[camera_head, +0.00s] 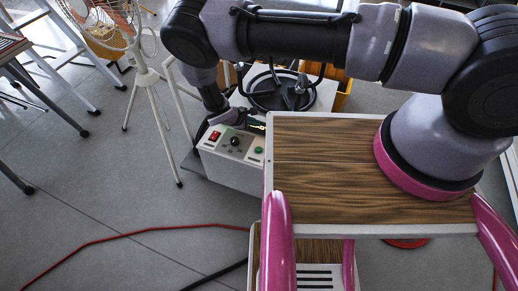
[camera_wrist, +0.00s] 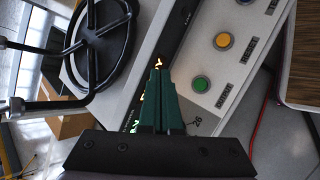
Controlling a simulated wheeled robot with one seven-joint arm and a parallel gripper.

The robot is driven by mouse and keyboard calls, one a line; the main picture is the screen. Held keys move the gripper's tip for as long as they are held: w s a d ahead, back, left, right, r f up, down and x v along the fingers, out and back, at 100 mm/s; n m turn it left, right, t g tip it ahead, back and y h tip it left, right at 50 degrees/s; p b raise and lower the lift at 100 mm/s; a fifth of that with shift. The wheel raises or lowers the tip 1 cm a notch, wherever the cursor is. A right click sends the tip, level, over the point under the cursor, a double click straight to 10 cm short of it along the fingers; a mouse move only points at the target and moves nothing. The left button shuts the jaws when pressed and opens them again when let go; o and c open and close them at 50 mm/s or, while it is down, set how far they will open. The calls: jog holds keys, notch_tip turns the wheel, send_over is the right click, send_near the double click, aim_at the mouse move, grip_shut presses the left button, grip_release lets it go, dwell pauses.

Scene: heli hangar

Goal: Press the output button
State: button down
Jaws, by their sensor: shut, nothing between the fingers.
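A white control box (camera_head: 232,168) stands left of the wood-topped cart. In the head view its sloped top carries a red switch (camera_head: 214,136), a black knob (camera_head: 235,141) and a green button (camera_head: 258,150). In the head view my gripper (camera_head: 257,126) is at the box's back edge.
A black ring-shaped handwheel (camera_wrist: 98,45) is beside the box, with yellow crates (camera_head: 342,96) behind. The wooden cart top (camera_head: 320,160) is close on the right. A white fan on a tripod (camera_head: 150,80) stands at left. A red cable (camera_head: 120,238) crosses the floor.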

aim_at(256, 150)
jog(key=f, duration=0.1)
jog(key=s+f+n, duration=0.1)
jog(key=f, duration=0.1)
jog(key=shift+s+d+f+t, duration=0.2)
jog(key=shift+d+f+t, duration=0.1)
jog(key=shift+t, duration=0.1)
jog(key=shift+f, duration=0.1)
jog(key=shift+f, duration=4.3)
jog(key=shift+s+a+f, duration=0.15)
jog(key=shift+f, duration=0.25)
